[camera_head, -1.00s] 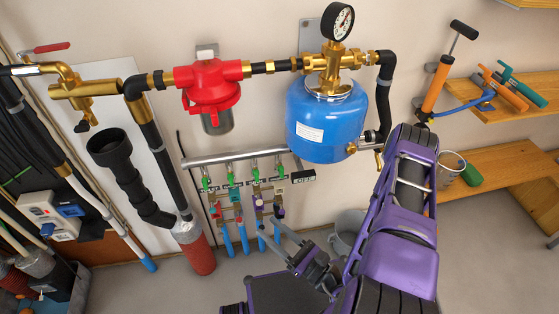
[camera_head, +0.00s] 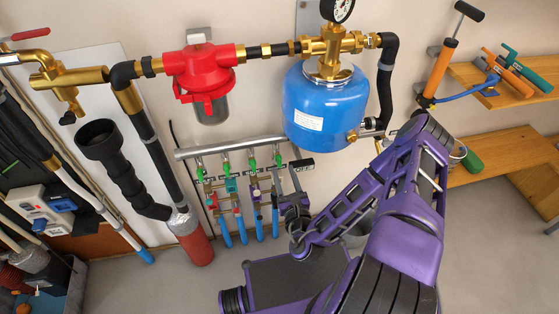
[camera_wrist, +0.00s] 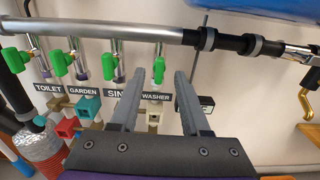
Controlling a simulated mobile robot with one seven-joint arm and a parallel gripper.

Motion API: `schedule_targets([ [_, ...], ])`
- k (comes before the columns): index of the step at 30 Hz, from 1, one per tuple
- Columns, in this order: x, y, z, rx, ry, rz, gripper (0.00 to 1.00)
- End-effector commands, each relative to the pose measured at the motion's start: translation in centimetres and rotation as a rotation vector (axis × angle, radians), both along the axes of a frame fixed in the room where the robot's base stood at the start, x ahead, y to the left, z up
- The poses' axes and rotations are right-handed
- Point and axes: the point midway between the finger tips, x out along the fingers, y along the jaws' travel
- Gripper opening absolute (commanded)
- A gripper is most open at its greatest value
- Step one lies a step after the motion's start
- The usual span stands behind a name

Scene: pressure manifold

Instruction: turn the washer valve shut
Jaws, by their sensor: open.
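The washer valve is the rightmost of a row of green-handled valves under a grey pipe. Its green handle (camera_wrist: 159,70) hangs straight down, in line with its pipe, above the label WASHER (camera_wrist: 156,97). The handle also shows in the head view (camera_head: 278,160). My gripper (camera_wrist: 159,77) is open and empty. In the wrist view its two fingers point at the washer valve, one on each side of the handle. I cannot tell how far the tips are from it. In the head view my gripper (camera_head: 292,190) is at the right end of the row.
The toilet (camera_wrist: 15,58), garden (camera_wrist: 60,62) and sink (camera_wrist: 109,65) handles stand close to the left. The grey pipe (camera_wrist: 110,31) runs above, and the blue tank (camera_head: 326,105) hangs over it. A small dark box (camera_wrist: 207,103) sits just right.

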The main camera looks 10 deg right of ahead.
Motion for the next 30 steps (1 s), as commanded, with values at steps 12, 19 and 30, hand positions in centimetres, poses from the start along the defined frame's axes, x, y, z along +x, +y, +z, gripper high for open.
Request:
schedule_targets([
  [12,5.7,0.0,0.0,-0.001,-0.002,0.001,0.46],
  [19,6.0,0.0,0.0,0.0,0.0,0.002,0.46],
  [30,5.9,0.0,0.0,0.0,0.0,0.002,0.0],
])
